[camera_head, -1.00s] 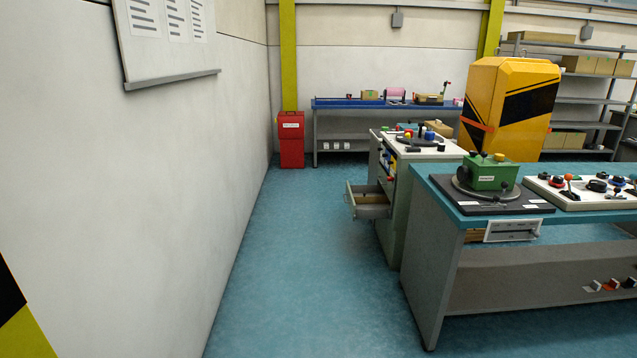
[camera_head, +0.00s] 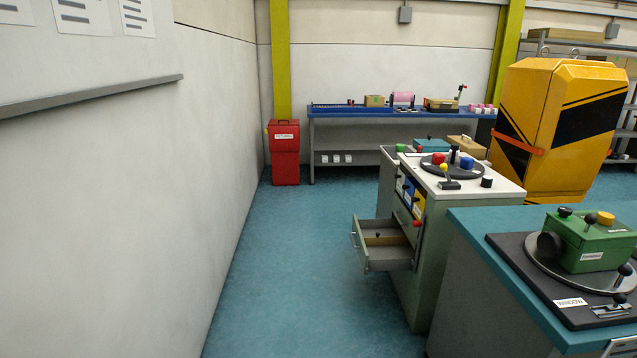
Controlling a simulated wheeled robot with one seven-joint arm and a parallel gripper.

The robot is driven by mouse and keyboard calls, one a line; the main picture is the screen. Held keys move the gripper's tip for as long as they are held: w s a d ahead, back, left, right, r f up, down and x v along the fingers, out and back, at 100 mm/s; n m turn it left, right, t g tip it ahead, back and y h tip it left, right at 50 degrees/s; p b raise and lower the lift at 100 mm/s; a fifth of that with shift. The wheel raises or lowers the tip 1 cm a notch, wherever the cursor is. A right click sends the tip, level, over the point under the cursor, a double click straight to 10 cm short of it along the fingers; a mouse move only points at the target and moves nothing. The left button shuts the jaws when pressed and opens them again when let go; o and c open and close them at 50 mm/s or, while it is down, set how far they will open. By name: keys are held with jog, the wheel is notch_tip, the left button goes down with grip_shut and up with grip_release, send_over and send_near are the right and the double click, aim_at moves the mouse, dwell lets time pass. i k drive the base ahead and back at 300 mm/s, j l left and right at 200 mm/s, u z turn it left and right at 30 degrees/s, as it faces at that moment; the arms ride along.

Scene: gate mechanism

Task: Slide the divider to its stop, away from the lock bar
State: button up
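My gripper is not in view. An open grey drawer (camera_head: 378,260) sticks out to the left from the green and white cabinet (camera_head: 425,285). Inside the drawer a tan upright strip (camera_head: 385,241) runs across, with a small dark knob near it; it may be the divider, but it is too small to be sure. I cannot make out a lock bar. On the teal bench (camera_head: 480,245) at right, a green box (camera_head: 595,240) with knobs sits on a dark round plate, with a small slotted plate with a black lever (camera_head: 612,308) in front.
The blue floor (camera_head: 290,270) is clear between the left wall and the cabinet. The open drawer juts into this lane. The teal bench corner is close at lower right. A red bin (camera_head: 285,155), a blue workbench (camera_head: 350,112) and a yellow cabinet (camera_head: 560,130) stand behind.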

aim_at(377, 241)
jog(key=i, duration=3.05)
jog(key=i+l+u, duration=0.1)
jog(key=i, duration=1.45)
